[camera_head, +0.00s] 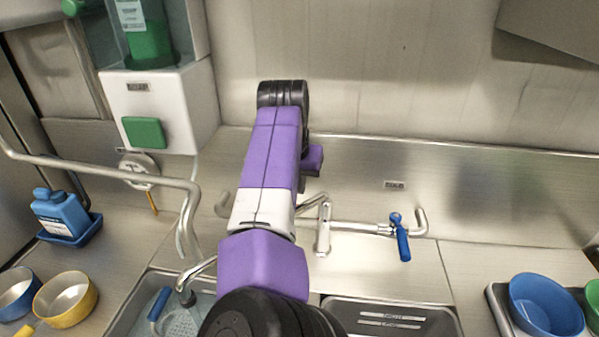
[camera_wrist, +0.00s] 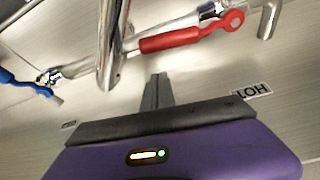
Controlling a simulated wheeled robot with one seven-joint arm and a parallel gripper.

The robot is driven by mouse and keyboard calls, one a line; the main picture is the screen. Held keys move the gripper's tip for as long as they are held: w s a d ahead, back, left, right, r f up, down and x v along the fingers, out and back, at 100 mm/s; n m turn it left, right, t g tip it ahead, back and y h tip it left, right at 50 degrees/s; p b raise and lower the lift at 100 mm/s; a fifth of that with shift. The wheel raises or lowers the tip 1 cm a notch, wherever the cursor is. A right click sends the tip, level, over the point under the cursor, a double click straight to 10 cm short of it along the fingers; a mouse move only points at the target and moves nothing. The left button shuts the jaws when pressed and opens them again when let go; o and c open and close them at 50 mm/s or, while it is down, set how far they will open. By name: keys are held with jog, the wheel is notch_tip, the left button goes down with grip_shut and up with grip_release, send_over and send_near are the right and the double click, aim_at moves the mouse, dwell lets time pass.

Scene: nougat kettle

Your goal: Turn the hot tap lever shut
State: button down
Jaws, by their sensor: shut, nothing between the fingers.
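The red hot tap lever (camera_wrist: 185,38) lies roughly along its chrome pipe in the upper middle of the wrist view, with its pivot end at the right. A HOT label (camera_wrist: 250,90) is on the metal behind it. My gripper (camera_wrist: 157,82) is shut and empty, its narrow fingers just below the lever's left end. A gap shows between them in the picture; the depth is hard to judge. In the head view my arm hides the red lever and the fingers. The blue lever (camera_head: 402,238) hangs from the pipe's right side; it also shows in the wrist view (camera_wrist: 22,84).
The chrome spout (camera_head: 323,228) stands between the two levers, close to my fingers in the wrist view (camera_wrist: 108,50). A curved hose pipe (camera_head: 190,205) and a white dispenser (camera_head: 175,105) are at left. Sink basins are below. A blue bowl (camera_head: 545,306) stands at right.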

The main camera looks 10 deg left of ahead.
jog(key=shift+s+f+p, duration=0.15)
jog(key=shift+s+p, duration=0.05)
jog(key=shift+s, duration=0.5)
jog(key=shift+s+f+p, duration=0.15)
jog(key=shift+s+p, duration=0.05)
jog(key=shift+s, duration=0.45)
jog(key=shift+a, duration=0.1)
jog(key=shift+s+a+p, duration=0.1)
jog(key=shift+s+p, duration=0.55)
jog(key=shift+s, duration=0.1)
